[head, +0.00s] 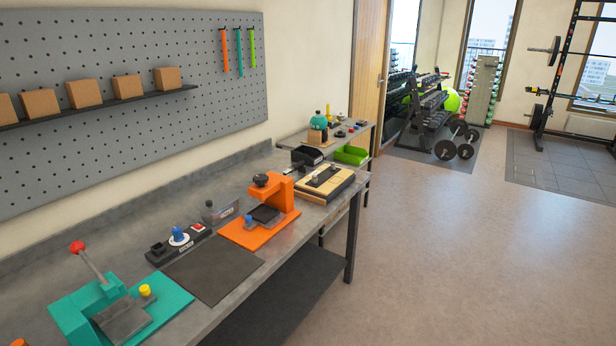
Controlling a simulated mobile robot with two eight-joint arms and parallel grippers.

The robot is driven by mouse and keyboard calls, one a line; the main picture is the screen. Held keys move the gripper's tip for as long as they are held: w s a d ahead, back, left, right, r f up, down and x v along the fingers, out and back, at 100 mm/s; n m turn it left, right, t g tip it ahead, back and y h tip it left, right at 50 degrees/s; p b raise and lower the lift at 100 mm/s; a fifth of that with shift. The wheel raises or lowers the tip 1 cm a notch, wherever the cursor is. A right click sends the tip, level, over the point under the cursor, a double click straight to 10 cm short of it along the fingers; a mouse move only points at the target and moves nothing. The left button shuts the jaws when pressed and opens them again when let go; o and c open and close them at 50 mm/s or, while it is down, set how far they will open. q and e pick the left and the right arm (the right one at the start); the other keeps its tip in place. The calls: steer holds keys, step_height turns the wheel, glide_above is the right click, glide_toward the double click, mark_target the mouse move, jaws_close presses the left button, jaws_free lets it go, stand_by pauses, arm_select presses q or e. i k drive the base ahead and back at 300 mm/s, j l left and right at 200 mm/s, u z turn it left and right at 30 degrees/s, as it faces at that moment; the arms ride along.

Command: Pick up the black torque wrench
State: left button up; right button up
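I cannot make out a black torque wrench in the head view. Three slim tools hang on the pegboard at its right end: an orange one (224,49), a teal one (239,52) and a green one (252,47). None of them looks black. The grey workbench (230,191) runs along the wall below, and a dark flat mat (213,268) lies on it with nothing on top. Neither of my grippers is in view.
The floor (460,240) to the right is clear.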

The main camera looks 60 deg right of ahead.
mark_target(300, 164)
steer(key=i+z, duration=0.1)
steer(key=z, duration=1.9)
